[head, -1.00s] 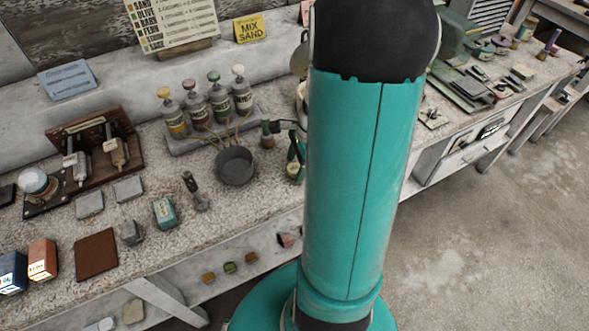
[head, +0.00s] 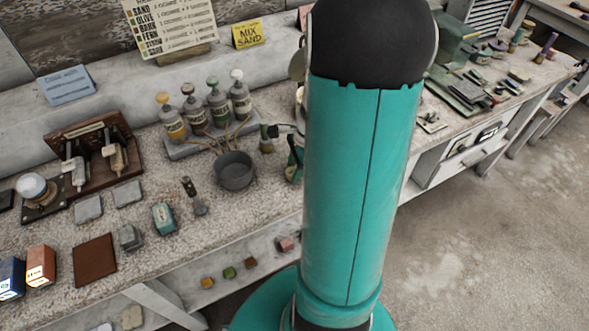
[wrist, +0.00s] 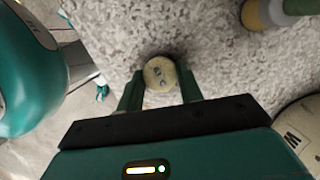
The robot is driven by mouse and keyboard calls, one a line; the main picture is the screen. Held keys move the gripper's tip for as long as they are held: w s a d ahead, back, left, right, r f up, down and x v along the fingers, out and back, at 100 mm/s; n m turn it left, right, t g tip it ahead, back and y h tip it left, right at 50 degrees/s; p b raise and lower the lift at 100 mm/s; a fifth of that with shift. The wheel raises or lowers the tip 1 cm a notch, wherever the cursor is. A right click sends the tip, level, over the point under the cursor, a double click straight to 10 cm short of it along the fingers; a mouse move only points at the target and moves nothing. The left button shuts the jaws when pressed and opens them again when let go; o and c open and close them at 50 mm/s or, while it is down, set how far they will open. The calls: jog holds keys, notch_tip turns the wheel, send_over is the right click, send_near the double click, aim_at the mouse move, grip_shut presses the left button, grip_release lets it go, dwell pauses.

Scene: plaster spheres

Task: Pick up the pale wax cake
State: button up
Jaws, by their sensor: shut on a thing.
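The pale wax cake (wrist: 160,73) is a small round cream disc with dark marks stamped on its face. In the wrist view it sits between the two green fingers of my gripper (wrist: 159,85), which are shut on it. The speckled worktop (wrist: 220,60) is close behind it. I cannot tell whether the cake touches the worktop or hangs just above it. In the head view my own arm covers that area, and neither the cake nor my gripper shows there.
In the wrist view a round pale object with a letter (wrist: 302,128) stands at right, and a yellow-and-grey item (wrist: 262,14) at upper right. The head view shows a grey pot (head: 235,170), several bottles (head: 205,108) and a brown square (head: 95,259) on the bench.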

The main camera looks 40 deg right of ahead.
jog(key=shift+r, duration=0.5)
jog(key=s+r, duration=0.4)
jog(key=r, duration=0.1)
jog(key=s+r, duration=0.1)
jog(key=r, duration=0.2)
jog(key=shift+s+d+r, duration=0.1)
jog(key=shift+s, duration=0.3)
jog(key=s+r, duration=0.1)
jog(key=s, duration=0.1)
jog(key=s+r, duration=0.1)
jog(key=s, duration=0.2)
jog(key=s+r, duration=0.1)
jog(key=s, duration=0.2)
jog(key=shift+s+d+r, duration=0.1)
jog(key=shift+d+r, duration=0.05)
jog(key=shift+r, duration=0.05)
jog(key=shift+s, duration=0.15)
